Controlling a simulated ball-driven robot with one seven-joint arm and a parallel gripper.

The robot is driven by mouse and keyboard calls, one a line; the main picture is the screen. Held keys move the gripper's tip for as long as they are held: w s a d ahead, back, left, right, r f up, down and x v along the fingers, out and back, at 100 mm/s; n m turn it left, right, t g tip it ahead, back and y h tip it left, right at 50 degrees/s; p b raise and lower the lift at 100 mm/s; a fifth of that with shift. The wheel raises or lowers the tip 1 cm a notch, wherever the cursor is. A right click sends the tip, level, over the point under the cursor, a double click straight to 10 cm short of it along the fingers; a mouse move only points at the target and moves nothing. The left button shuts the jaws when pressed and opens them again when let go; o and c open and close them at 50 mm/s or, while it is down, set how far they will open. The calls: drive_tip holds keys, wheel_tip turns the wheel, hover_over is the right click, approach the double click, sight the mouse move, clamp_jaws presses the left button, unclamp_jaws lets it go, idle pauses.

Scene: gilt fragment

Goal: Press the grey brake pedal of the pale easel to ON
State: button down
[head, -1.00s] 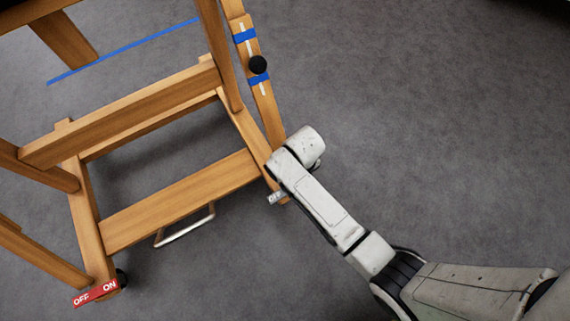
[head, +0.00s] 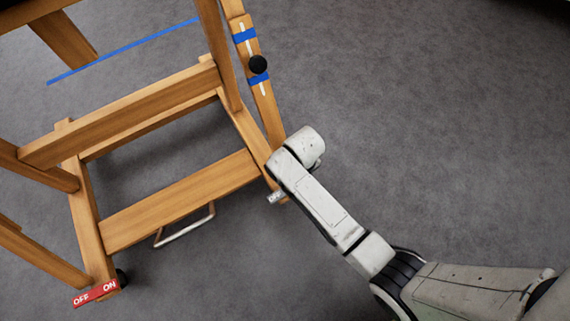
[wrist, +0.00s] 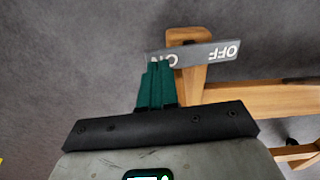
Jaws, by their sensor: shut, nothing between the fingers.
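The grey brake pedal (wrist: 217,54) is a flat bar with white OFF and ON lettering, at the foot of the wooden easel (head: 175,200). In the wrist view it appears upside down, OFF at the right and ON at the left. My gripper (wrist: 158,66) has green fingers, shut and empty, over the ON end and partly covering its letters. I cannot tell whether they touch it. In the head view only the OFF end of the grey pedal (head: 275,197) shows; my arm hides the rest, and my gripper is hidden there.
A red OFF/ON pedal (head: 95,293) is at the easel's other near foot. A bent metal bar (head: 185,227) hangs under the near crossbeam. A black knob (head: 258,64) is on a blue-banded upright. Grey floor at right is clear.

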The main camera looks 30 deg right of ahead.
drive_tip(key=shift+f+b, duration=0.7)
drive_tip(key=shift+f, duration=0.65)
idle(0.6)
drive_tip(key=shift+r, duration=0.15)
wheel_tip(320, 180, up, 7)
drive_tip(key=p, duration=0.8)
idle(0.6)
